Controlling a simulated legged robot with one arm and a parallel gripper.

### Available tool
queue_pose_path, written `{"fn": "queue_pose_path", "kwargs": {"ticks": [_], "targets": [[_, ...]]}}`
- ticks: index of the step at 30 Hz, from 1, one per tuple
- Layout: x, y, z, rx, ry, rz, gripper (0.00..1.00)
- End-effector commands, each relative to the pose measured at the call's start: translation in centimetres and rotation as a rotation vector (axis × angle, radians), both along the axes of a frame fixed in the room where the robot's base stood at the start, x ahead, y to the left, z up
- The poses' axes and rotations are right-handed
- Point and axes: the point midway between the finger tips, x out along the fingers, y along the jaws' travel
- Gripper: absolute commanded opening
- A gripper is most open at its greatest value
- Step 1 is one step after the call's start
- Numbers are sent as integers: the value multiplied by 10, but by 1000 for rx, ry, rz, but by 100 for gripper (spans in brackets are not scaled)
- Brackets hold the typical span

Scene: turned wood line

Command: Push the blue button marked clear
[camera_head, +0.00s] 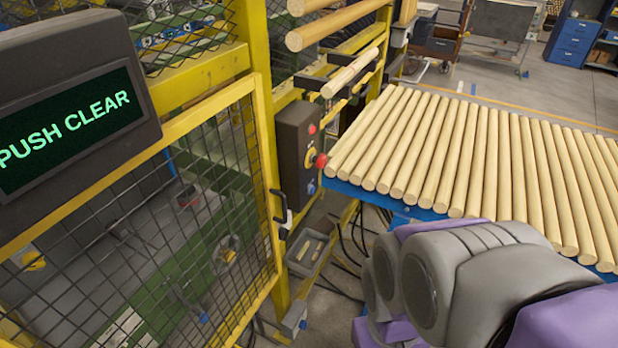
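A dark control box (291,150) is mounted on the yellow fence post, left of the wooden rods. A small blue button (311,187) sits low on its face, seen at a steep angle; I cannot read its marking. Above it are a red mushroom knob on a yellow base (320,160) and a small red button or lamp (312,128). A display (68,128) at the left reads "PUSH CLEAR" in green letters. Grey and purple links of my arm fill the lower right, apart from the box in the picture. My gripper is not in view.
A blue-framed table (427,213) carries a row of turned wooden rods (470,150) right of the box. The yellow mesh gate (262,180) with a dark handle (281,210) stands to the left. A grey tray (307,250) sits below the box, with cables nearby.

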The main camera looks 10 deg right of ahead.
Motion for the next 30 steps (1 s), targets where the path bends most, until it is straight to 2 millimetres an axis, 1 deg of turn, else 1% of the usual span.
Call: {"fn": "queue_pose_path", "kwargs": {"ticks": [1,12,13,30], "targets": [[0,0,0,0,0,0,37],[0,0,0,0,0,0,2],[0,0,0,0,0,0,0],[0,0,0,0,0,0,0]]}}
